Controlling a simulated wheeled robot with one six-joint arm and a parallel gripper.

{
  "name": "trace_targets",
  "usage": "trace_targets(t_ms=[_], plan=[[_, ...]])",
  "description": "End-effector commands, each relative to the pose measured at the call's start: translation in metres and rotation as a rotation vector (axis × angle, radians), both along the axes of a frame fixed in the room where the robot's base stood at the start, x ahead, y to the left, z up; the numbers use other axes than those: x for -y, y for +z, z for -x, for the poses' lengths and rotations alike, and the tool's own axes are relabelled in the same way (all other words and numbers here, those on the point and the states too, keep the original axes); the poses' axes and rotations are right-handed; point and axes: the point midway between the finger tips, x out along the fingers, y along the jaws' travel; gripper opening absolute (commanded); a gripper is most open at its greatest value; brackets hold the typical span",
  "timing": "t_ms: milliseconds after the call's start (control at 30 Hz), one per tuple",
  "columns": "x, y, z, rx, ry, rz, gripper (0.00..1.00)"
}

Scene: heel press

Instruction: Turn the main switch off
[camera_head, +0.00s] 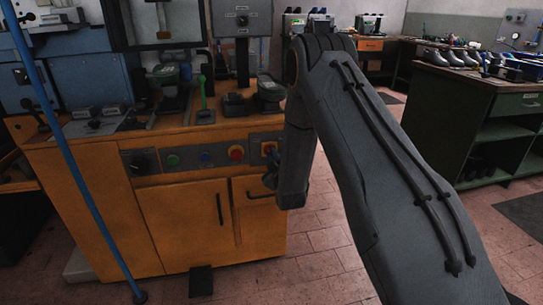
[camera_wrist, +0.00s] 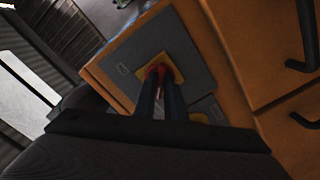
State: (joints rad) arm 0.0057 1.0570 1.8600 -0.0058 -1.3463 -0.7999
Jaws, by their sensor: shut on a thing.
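The main switch is a red knob on a yellow square plate, set in a grey panel. It shows in the wrist view (camera_wrist: 157,71) and at the right end of the orange cabinet's control panel in the head view (camera_head: 268,148). My gripper (camera_wrist: 160,82) is shut on the red knob, with one dark finger on each side of it. The fingers hide part of the knob, and I cannot tell which mark it points to. In the head view my arm reaches down beside the cabinet's right front corner.
A red button with a yellow surround (camera_head: 236,153), a blue button (camera_head: 206,158) and a green button (camera_head: 173,160) sit left of the switch. Cabinet door handles (camera_head: 219,209) stick out below. A green workbench (camera_head: 460,115) stands right, across open tiled floor.

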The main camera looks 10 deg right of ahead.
Motion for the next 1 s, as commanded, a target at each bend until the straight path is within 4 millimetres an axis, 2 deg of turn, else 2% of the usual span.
trace_targets(t_ms=[133,167,233,267,533,633,1000], plan=[[0.0,0.0,0.0,-0.001,0.001,0.001,0.0],[0.0,0.0,0.0,-0.001,0.001,0.001,0.15],[0.0,0.0,0.0,-0.001,0.001,0.0,0.27],[0.0,0.0,0.0,-0.001,0.001,0.0,0.29],[0.0,0.0,0.001,0.0,0.0,0.0,0.29],[0.0,0.0,0.006,-0.001,0.0,0.0,0.29],[0.0,-0.001,0.062,-0.002,0.001,0.0,0.29]])
